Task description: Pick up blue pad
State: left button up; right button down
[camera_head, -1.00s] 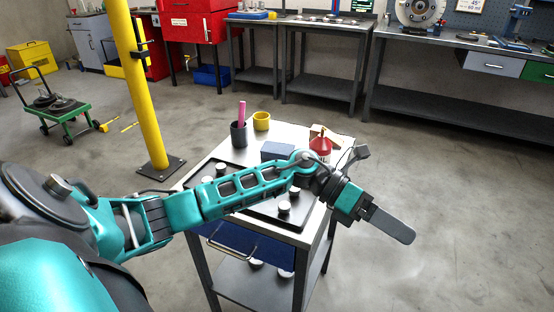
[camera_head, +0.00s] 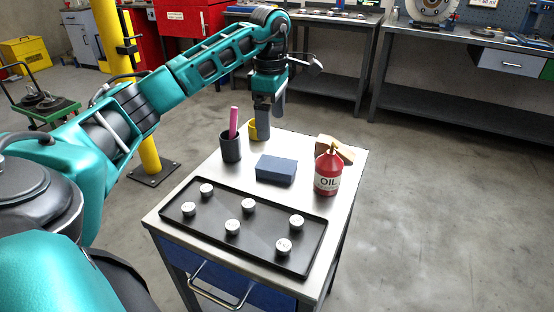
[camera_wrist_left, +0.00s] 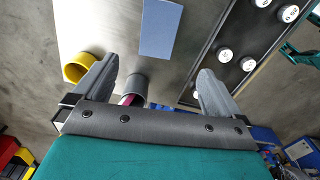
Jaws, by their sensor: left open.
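The blue pad (camera_head: 276,169) is a flat blue-grey block lying on the middle of the metal cart top (camera_head: 215,183). In the left wrist view the pad (camera_wrist_left: 160,28) lies beyond the fingertips, near the top of the picture. My left gripper (camera_head: 270,112) points down above the back left of the cart, over the yellow cup, apart from the pad. In the left wrist view my left gripper (camera_wrist_left: 155,82) has its two fingers wide apart with nothing held between them. My right gripper is in neither view.
A dark cup (camera_head: 231,147) with a pink marker and a yellow cup (camera_head: 256,131) stand left of the pad. A red oil bottle (camera_head: 327,172) and a wooden piece (camera_head: 343,149) stand right. A black tray (camera_head: 180,215) with several round weights lies in front.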

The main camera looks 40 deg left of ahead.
pick_arm(q)
jog(key=b, duration=0.1)
send_over(276, 164)
jog(key=f, duration=0.7)
jog(key=shift+s+a+f, duration=0.1)
jog(key=shift+s+a, duration=0.2)
jog(key=shift+a, duration=0.05)
jog(key=shift+f, duration=0.35)
jog(key=f, duration=0.3)
jog(key=f+b, duration=0.1)
jog(key=f, duration=0.1)
jog(key=shift+w+d, duration=0.25)
jog(key=shift+w, duration=0.05)
jog(key=c, duration=1.1)
